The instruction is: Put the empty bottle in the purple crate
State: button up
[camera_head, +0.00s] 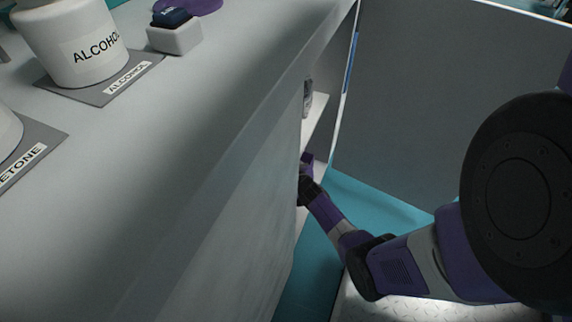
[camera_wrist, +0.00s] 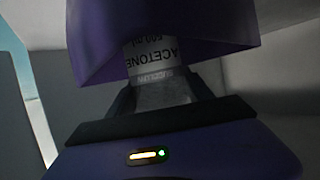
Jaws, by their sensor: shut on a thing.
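In the wrist view my gripper (camera_wrist: 165,98) is shut on a bottle (camera_wrist: 157,65) with a white label reading ACETONE 500 ml, upside down in the picture. In the head view my gripper (camera_head: 304,182) is partly hidden by the table's edge, at the opening beneath. Whether the bottle is empty does not show.
On the bench top (camera_head: 130,170) stand a large white ALCOHOL container (camera_head: 72,50) on a grey labelled mat (camera_head: 105,88) and a small white box (camera_head: 174,38) with a dark top. A shelf (camera_head: 316,118) holds a small pale object (camera_head: 307,98). A grey panel (camera_head: 430,110) stands to the right.

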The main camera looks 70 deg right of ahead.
jog(key=shift+f, duration=0.1)
jog(key=o, duration=1.4)
jog(key=shift+c, duration=0.2)
jog(key=shift+r, duration=0.2)
jog(key=shift+s+a+r+p, duration=0.15)
jog(key=shift+s+a+p, duration=0.1)
jog(key=shift+p, duration=0.2)
jog(key=p+v, duration=0.9)
jog(key=v, duration=0.2)
jog(key=shift+s, duration=0.15)
